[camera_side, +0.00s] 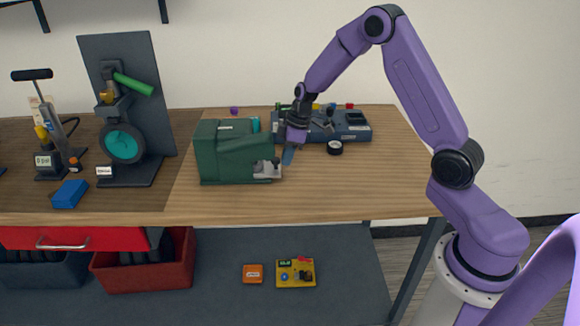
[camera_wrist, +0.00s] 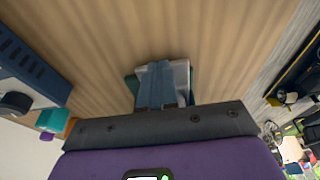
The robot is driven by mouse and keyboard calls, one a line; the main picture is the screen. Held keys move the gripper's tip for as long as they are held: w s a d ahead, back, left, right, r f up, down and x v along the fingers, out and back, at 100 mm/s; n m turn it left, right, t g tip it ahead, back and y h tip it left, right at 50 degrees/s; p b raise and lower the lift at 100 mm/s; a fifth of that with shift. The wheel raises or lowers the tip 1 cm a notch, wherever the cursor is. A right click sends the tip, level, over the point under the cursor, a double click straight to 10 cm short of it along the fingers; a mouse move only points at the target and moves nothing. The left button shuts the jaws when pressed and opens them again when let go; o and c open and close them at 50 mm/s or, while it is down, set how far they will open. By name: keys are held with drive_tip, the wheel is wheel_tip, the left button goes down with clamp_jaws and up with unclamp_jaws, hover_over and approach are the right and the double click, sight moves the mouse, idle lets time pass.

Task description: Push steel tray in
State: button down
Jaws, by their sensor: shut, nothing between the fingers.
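The steel tray (camera_side: 267,169) sticks out from the lower right end of a dark green box-shaped housing (camera_side: 225,155) on the wooden bench. A small dark part stands on the tray. My gripper (camera_side: 288,157) is shut and empty, pointing down just to the right of the tray. In the wrist view the blue-grey fingers (camera_wrist: 156,80) lie together in front of the tray (camera_wrist: 182,72), and a little of the green housing (camera_wrist: 131,86) shows beside them. The fingers cover part of the tray, so I cannot tell whether they touch it.
A blue-grey tool holder (camera_side: 350,127) stands behind my gripper, with a black tape roll (camera_side: 335,148) in front of it. A teal item (camera_side: 255,125) is behind the housing. The bench right of the tray is clear. A dark stand (camera_side: 125,120) is farther left.

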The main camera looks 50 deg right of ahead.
drive_tip(key=shift+w+a, duration=0.65)
drive_tip(key=shift+w+a, duration=0.25)
drive_tip(key=shift+w, duration=0.05)
drive_tip(key=v, duration=0.5)
drive_tip(key=shift+s+d+r, duration=0.1)
drive_tip(key=shift+s+d, duration=0.15)
drive_tip(key=shift+s, duration=0.05)
idle(0.4)
